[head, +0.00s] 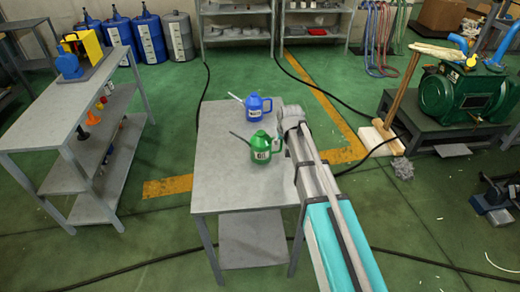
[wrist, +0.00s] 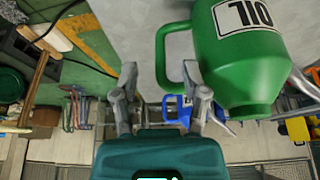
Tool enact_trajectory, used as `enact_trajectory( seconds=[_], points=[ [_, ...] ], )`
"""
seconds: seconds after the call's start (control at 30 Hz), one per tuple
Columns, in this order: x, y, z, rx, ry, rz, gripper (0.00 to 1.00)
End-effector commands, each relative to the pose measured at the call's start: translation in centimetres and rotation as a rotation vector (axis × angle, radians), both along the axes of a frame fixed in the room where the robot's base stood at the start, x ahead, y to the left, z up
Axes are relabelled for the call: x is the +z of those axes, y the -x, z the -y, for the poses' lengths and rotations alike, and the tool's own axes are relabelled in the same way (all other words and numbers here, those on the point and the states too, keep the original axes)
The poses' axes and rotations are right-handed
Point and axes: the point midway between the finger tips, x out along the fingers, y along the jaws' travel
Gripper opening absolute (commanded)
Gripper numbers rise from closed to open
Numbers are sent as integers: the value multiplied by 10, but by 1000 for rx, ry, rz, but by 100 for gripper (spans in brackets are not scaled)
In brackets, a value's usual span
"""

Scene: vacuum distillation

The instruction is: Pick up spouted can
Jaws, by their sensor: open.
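A green spouted can (head: 261,150) with a white label stands upright on the grey table (head: 222,180), its thin spout pointing up-left. In the wrist view the green can (wrist: 243,62) is large at upper right, and its loop handle (wrist: 162,55) reaches left. A blue spouted can (head: 254,108) stands behind it; it also shows in the wrist view (wrist: 181,112), partly hidden by my gripper. My gripper (wrist: 160,85) is open, with the green handle's outer part in line between its fingers. The right finger overlaps the handle's lower part; contact cannot be told.
A grey shelf (head: 60,127) with bottles and funnels stands to the left. A green pump (head: 458,95) sits on a low stand at right, beside a broom (head: 402,95). Black cables cross the floor. The table's front left is clear.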

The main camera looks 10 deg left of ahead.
Motion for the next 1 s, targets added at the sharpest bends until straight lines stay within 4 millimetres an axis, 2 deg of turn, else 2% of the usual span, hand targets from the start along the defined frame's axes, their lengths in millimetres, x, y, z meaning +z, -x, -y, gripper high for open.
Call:
enact_trajectory(
  seconds=[0.33,0.8,1.0],
  points=[
    [-5,-2,-1,1,0,0,57],
    [-39,-17,-6,1,0,0,57],
    [-47,-21,-7,1,0,0,57]
  ],
)
